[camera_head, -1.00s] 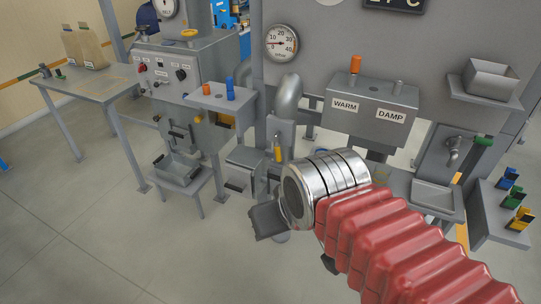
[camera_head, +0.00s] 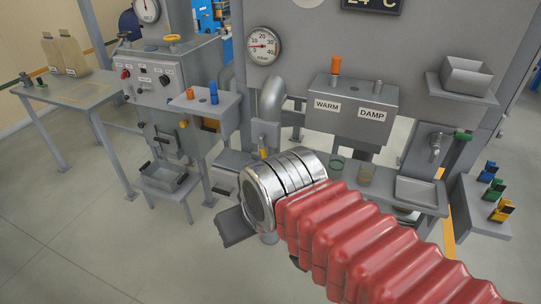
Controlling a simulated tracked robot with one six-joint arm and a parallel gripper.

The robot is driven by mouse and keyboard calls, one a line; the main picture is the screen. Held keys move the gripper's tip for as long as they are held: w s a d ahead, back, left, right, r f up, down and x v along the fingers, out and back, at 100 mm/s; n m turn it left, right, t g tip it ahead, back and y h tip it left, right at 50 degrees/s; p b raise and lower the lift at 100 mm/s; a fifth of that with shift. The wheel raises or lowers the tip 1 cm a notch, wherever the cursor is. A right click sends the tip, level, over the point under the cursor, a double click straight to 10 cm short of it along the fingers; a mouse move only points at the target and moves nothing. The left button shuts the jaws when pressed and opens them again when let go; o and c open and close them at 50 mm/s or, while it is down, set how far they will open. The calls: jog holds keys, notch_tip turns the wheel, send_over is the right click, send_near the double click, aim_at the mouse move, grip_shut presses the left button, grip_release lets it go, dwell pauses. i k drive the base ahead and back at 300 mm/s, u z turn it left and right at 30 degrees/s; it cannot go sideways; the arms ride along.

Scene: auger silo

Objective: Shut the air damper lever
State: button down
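Only one dark grey jaw shows clearly at the left of my silver wrist. The wrist hides the rest, so its opening and anything between the jaws cannot be seen.
A WARM/DAMP box (camera_head: 352,107) stands right of the duct. A control cabinet (camera_head: 165,80) and a shelf with orange and blue pegs (camera_head: 205,107) are at the left. A low bench (camera_head: 418,190) lies behind my arm. The floor at lower left is clear.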

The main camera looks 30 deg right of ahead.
aim_at(263, 151)
jog(key=z, duration=0.05)
jog(key=i, duration=1)
jog(key=u, duration=0.05)
